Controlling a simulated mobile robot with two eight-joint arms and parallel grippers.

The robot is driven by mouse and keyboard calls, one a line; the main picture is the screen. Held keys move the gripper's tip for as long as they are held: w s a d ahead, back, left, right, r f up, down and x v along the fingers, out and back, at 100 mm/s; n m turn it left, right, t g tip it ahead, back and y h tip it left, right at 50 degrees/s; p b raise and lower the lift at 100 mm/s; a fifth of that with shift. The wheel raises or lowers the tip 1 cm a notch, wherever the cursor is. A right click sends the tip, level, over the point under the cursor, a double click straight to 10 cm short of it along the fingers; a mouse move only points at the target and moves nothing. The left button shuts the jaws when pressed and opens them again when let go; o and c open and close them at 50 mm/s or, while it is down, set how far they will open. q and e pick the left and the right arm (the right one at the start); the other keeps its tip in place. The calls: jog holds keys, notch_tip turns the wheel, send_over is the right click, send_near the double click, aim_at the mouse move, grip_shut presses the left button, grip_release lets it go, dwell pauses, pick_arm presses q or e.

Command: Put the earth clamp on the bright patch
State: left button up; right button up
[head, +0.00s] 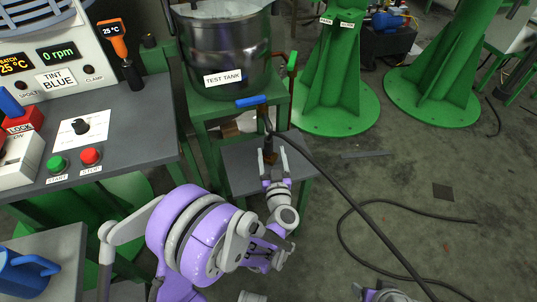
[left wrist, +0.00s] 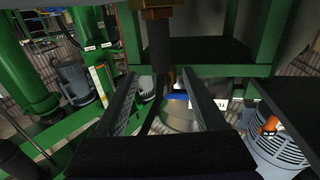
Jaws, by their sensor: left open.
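The earth clamp (head: 269,155) has a copper-brown end and a dark grip with a black cable. It stands over the low grey-topped stand below the test tank. My left gripper (head: 272,152) is open, with one finger on each side of the clamp. In the left wrist view the clamp's dark grip (left wrist: 160,48) lies between the spread fingers, with gaps at both sides. Whether the clamp rests on the stand is hidden. I cannot make out the bright patch with certainty.
The steel test tank (head: 225,50) stands on a green frame behind the clamp. A blue lever (head: 250,100) is close above it. The black cable (head: 345,210) runs to the lower right. The control bench (head: 115,140) is at left. Green pedestals (head: 340,80) stand behind.

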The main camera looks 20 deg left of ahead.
aim_at(269, 144)
pick_arm(q)
jog(key=shift+b+x, duration=0.35)
jog(key=shift+x, duration=2.65)
jog(key=shift+a, duration=0.1)
grip_shut()
